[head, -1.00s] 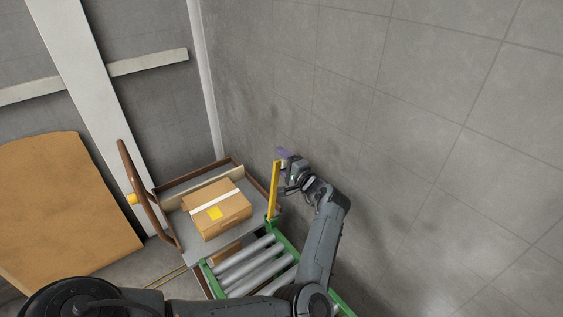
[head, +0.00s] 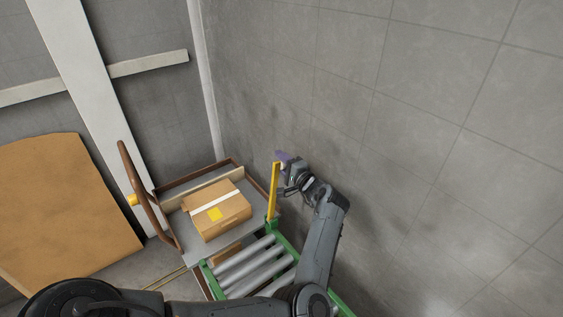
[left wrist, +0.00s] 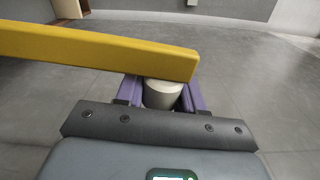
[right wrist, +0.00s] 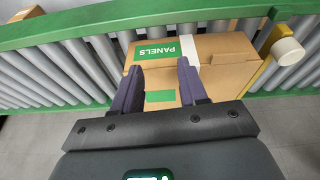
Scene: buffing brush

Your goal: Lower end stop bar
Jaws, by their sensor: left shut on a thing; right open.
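The yellow end stop bar (head: 273,190) stands nearly upright at the far corner of the green-railed roller conveyor (head: 250,268). My left gripper (head: 284,157) is at its top end, on the wall side. In the left wrist view the yellow bar (left wrist: 100,48) crosses above my left gripper (left wrist: 160,92). Its purple fingers are shut on a pale round knob (left wrist: 162,94) under the bar's end. My right gripper (right wrist: 160,75) is open and empty above a cardboard box marked PANELS (right wrist: 222,70); it is not in the head view.
A cart (head: 170,218) with a brown handle holds a taped cardboard box (head: 222,222) beyond the rollers. The grey wall (head: 420,130) is close on the right. The right wrist view shows a green rail (right wrist: 130,18), grey rollers and another pale knob (right wrist: 288,52) beside a yellow piece.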

